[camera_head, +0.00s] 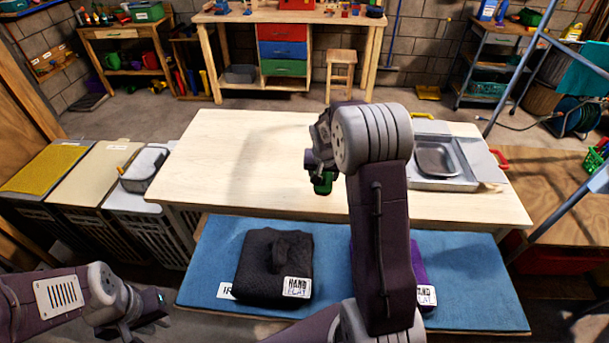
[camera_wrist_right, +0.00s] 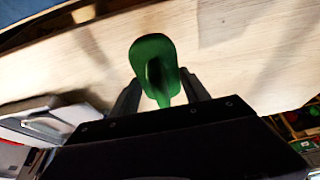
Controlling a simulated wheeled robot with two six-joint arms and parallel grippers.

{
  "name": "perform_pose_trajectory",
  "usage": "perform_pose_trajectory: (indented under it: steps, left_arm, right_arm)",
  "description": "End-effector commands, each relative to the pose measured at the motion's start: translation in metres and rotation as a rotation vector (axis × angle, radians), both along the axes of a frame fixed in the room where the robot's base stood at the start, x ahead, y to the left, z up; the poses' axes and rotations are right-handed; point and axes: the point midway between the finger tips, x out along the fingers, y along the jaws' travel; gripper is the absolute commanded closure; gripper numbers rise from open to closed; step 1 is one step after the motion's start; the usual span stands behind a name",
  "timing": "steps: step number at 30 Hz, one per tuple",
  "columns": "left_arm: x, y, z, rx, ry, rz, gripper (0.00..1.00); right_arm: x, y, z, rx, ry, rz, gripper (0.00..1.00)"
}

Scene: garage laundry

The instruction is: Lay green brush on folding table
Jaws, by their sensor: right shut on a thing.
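The green brush (camera_head: 323,183) is in my right gripper (camera_head: 321,168), over the middle of the pale wooden folding table (camera_head: 225,150), towards its front edge. I cannot tell whether the brush touches the tabletop. My left gripper (camera_head: 150,315) is low at the left, away from the table; its fingers do not show clearly.
A metal sink tray (camera_head: 438,158) stands on the table's right part. The table's left part is bare. In front, a blue mat (camera_head: 470,270) carries a dark folded cloth (camera_head: 262,265) and a purple one (camera_head: 420,268). Hampers (camera_head: 80,178) stand at the left.

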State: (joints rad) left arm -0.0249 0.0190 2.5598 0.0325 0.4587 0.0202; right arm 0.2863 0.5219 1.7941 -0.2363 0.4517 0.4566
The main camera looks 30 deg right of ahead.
Motion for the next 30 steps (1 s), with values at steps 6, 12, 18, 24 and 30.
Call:
perform_pose_trajectory:
  steps: [6,12,18,24,30]
  left_arm:
    - [0.0,0.0,0.004,0.0,0.0,0.0,0.81]
    - [0.0,0.0,0.003,0.0,0.0,0.0,0.81]
    - [0.0,0.0,0.002,0.0,0.0,0.0,0.81]
    - [0.0,0.0,0.002,0.0,0.0,0.0,0.81]
    - [0.0,0.0,-0.003,0.0,0.0,0.0,0.81]
  right_arm:
    - [0.035,0.011,-0.021,0.0,-0.001,0.001,0.78]
    - [0.037,0.012,-0.031,-0.001,0.002,0.001,0.78]
    - [0.037,0.012,-0.062,0.0,0.0,0.001,0.78]
    - [0.037,0.012,-0.063,-0.001,-0.002,0.0,0.78]
    - [0.037,0.012,-0.068,-0.001,-0.001,0.0,0.43]
